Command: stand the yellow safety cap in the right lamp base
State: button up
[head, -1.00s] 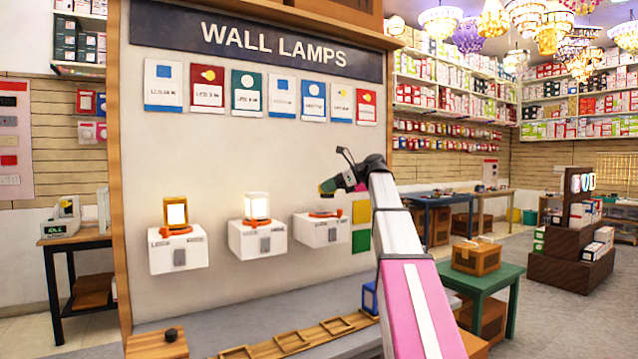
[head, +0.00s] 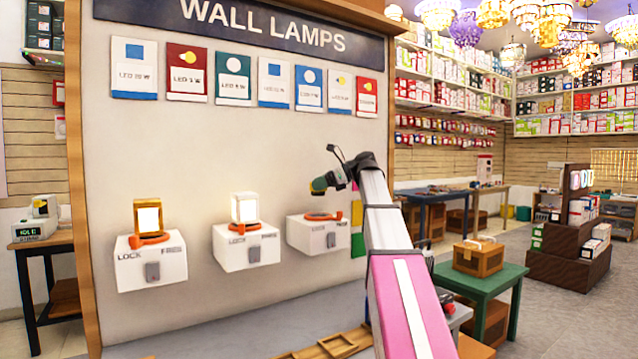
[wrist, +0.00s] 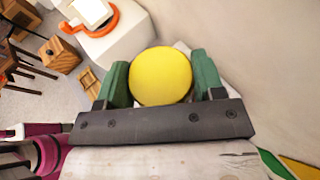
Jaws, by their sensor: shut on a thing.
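The yellow safety cap (wrist: 160,76) is a round yellow disc in the wrist view, held between the two green fingers of my gripper (wrist: 158,80). In the head view my gripper (head: 320,184) is above the right lamp base (head: 312,238), a white box with an orange ring on top. No lamp stands on that base. The gripper and cap are apart from the ring in the picture; their depth relative to it is hard to tell. In the wrist view the cap hides most of what lies behind it.
The left lamp base (head: 150,268) and middle lamp base (head: 246,249) each carry a lit lamp. A wooden rack (head: 330,346) lies on the ledge below. A green table (head: 488,280) with a wooden crate (head: 478,256) stands to the right.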

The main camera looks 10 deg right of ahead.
jog(key=shift+f, duration=2.95)
jog(key=shift+f, duration=0.95)
jog(key=o, duration=1)
jog(key=shift+d, duration=0.1)
